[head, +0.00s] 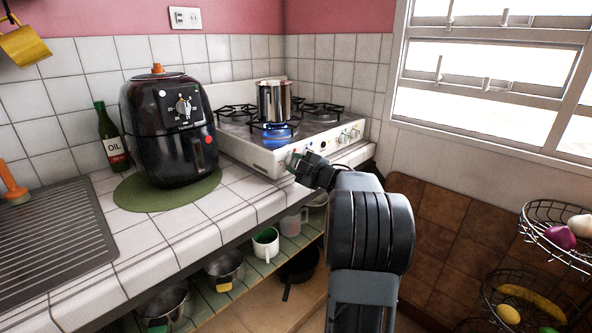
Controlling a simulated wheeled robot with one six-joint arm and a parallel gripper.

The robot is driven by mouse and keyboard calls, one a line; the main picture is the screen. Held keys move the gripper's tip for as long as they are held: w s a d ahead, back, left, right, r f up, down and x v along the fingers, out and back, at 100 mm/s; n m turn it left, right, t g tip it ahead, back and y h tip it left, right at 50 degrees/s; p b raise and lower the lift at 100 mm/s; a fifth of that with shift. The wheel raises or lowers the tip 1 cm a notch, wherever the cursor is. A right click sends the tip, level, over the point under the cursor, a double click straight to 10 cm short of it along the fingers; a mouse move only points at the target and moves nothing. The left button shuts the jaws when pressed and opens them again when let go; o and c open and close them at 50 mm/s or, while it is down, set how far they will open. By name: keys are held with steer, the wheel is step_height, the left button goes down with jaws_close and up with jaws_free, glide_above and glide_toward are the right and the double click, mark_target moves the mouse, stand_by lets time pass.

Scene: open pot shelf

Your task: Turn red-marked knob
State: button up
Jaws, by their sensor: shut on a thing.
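The white gas stove (255,157) stands on the tiled counter near the corner. My gripper (298,162) reaches its front panel and is shut on a knob at the panel's left part. A small reddish spot shows by the fingertips, so this looks like the red-marked knob (295,155); the fingers hide most of it, and its turn angle cannot be read. More knobs (344,137) show uncovered to the right on the panel.
A black air fryer (165,130) on a green mat (145,193) stands left of the stove, with an oil bottle (110,142) behind. Pots and a mug (265,246) sit on the shelf below. Wire fruit baskets (535,240) hang at the right.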

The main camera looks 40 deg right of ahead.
steer(key=shift+n+b, duration=0.3)
steer(key=shift+n, duration=0.2)
steer(key=o, duration=0.9)
steer(key=shift+s, duration=0.1)
steer(key=s, duration=0.4)
steer(key=s+d, duration=0.1)
steer(key=s, duration=0.4)
steer(key=s+d+p, duration=0.1)
steer(key=s, duration=0.3)
steer(key=shift+s+d, duration=0.2)
steer(key=shift+d, duration=0.05)
